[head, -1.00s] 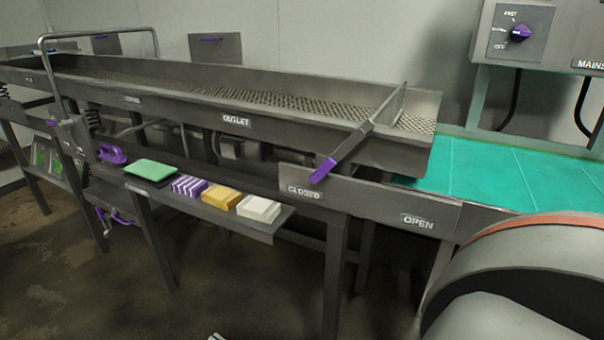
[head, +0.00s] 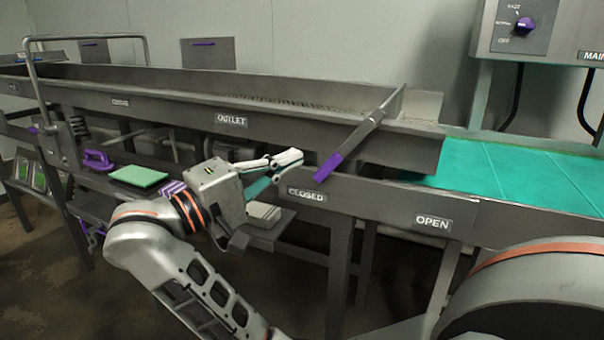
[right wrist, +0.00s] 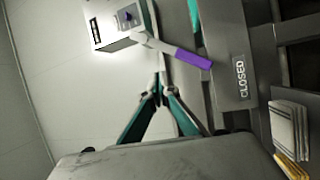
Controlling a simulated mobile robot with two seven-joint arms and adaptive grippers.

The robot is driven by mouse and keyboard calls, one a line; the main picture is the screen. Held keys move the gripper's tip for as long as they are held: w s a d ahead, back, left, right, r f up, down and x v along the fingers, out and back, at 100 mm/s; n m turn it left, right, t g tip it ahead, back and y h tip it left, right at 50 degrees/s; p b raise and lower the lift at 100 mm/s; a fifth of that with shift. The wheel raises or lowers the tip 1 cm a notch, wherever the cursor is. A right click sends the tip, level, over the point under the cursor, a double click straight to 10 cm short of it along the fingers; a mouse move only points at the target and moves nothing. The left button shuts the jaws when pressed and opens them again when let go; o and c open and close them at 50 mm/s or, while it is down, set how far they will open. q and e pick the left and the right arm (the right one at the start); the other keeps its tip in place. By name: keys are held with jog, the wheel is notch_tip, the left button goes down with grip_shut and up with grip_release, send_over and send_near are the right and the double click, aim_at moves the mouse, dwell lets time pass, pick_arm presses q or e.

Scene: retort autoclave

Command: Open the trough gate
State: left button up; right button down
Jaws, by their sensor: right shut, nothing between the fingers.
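The gate lever is a grey bar with a purple grip (head: 328,166), slanting down over the front of the metal trough (head: 280,122). The grip's end is just above the CLOSED label (head: 306,195); the OPEN label (head: 432,222) is further right. My right gripper (head: 298,158) is shut and empty, just left of the purple grip, with a small gap showing. In the right wrist view, the purple grip (right wrist: 192,58) lies ahead and to the right of the shut fingertips (right wrist: 160,88). My left gripper is out of view.
Below the trough, a shelf holds a green pad (head: 138,176), a purple-handled item (head: 98,160) and a white block (head: 264,213), partly hidden by my arm. A teal conveyor (head: 500,172) runs off right. A control box (head: 520,30) with a purple knob hangs above it.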

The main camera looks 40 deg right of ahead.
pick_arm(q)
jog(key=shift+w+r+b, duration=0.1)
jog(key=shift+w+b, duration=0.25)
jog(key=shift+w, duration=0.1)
pick_arm(e)
jog(key=w+m+t+y, duration=0.1)
jog(key=w+a+f+m+t+y, duration=0.1)
jog(key=w, duration=0.1)
jog(key=w+a+m+t+y, duration=0.1)
jog(key=w+t, duration=0.1)
jog(key=shift+w+f+m+y, duration=0.2)
jog(key=shift+m+y, duration=0.1)
jog(key=shift+y, duration=0.1)
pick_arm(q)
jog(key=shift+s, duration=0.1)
